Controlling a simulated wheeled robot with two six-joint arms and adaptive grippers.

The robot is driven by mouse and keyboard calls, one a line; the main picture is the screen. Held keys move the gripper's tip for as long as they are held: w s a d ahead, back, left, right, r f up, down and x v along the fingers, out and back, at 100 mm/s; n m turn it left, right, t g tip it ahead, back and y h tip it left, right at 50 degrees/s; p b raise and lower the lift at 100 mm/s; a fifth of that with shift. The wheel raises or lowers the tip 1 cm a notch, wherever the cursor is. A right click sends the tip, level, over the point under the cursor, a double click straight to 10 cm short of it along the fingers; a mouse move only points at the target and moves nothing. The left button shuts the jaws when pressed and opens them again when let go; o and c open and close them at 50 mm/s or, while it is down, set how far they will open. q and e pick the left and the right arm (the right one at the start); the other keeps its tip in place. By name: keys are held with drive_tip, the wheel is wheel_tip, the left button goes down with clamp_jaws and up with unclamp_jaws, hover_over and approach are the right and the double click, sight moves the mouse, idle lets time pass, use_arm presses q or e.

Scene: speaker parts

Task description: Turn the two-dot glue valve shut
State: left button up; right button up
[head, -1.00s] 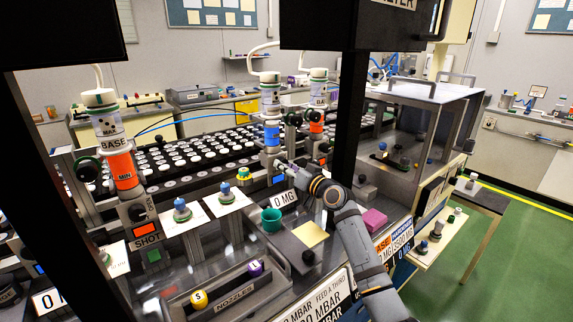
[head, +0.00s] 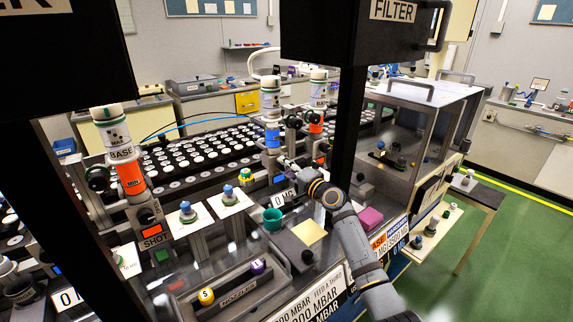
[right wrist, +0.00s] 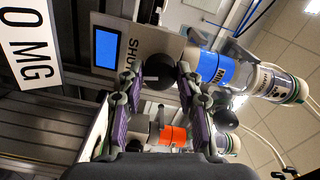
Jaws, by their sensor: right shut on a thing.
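The blue-banded glue cartridge (head: 270,100) stands at the back middle in the head view. It also shows lying sideways in the right wrist view (right wrist: 255,80), with dark dots on its white end, too small to count surely. In the head view my right gripper (head: 287,164) reaches the front of this valve. My left gripper is out of view.
A dark post (head: 350,120) rises just behind my right arm. A green cup (head: 272,219) and a nozzle tray (head: 235,290) lie in front.

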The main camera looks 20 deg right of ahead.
drive_tip(key=shift+m+p, duration=0.55)
drive_tip(key=shift+m, duration=0.95)
drive_tip(key=o, duration=1.2)
drive_tip(key=shift+c, duration=0.2)
drive_tip(key=v, duration=1.2)
